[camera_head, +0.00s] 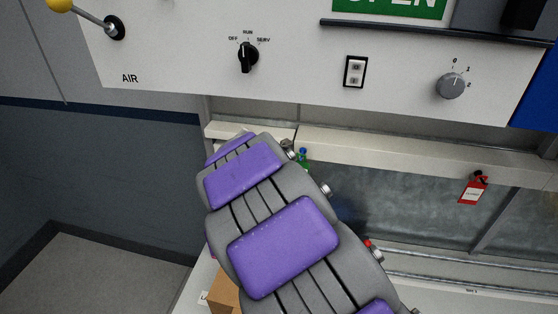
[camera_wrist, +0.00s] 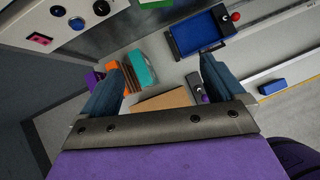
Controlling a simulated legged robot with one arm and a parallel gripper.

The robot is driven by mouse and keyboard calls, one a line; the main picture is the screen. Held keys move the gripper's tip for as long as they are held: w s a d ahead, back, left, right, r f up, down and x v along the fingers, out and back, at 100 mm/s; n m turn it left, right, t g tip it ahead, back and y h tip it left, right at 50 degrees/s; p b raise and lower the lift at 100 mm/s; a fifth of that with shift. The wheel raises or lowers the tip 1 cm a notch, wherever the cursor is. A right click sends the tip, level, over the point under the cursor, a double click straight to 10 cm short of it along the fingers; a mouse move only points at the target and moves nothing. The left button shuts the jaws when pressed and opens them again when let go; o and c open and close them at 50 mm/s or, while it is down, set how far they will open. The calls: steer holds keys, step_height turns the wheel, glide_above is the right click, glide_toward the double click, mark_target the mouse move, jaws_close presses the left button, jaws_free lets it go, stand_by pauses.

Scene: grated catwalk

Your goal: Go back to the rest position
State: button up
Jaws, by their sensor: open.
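My gripper (camera_wrist: 162,64) shows in the wrist view with its two blue-grey fingers spread wide apart and nothing held between them. Below and beyond the fingers lies a surface with several objects, apart from the gripper as far as I can tell. In the head view my purple and grey arm stretches from the lower right up toward the panel's underside. The gripper itself is hidden there.
A white panel (camera_head: 180,62) carries a black rotary switch (camera_head: 248,57), a rocker switch (camera_head: 355,71), a grey knob (camera_head: 451,86) and a yellow-tipped lever (camera_head: 88,18). A red tag (camera_head: 473,188) hangs right. A cardboard box (camera_wrist: 163,101), teal block (camera_wrist: 142,69) and blue tray (camera_wrist: 197,34) lie below.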

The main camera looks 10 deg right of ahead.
steer(key=s+d+f+m+g+b, duration=0.25)
steer(key=s+d+m+b, duration=0.2)
steer(key=s+m, duration=0.45)
steer(key=s+d+f+m+g+b, duration=0.3)
steer(key=s+d+m, duration=0.35)
steer(key=s, duration=0.55)
steer(key=s+a+f+m+g+y+b, duration=0.1)
steer(key=s+f+m+y+b, duration=0.1)
steer(key=s+m, duration=0.5)
steer(key=s+a+f+m+g+y+b, duration=0.1)
steer(key=s+f+m+b, duration=0.3)
steer(key=s, duration=0.9)
step_height(320, 180, down, 2)
steer(key=a+m+y, duration=0.1)
steer(key=m, duration=0.2)
steer(key=shift+s+a+g+b, duration=0.2)
steer(key=shift+s+g+b, duration=0.1)
steer(key=shift+g+b, duration=0.05)
steer(key=shift+c, duration=0.4)
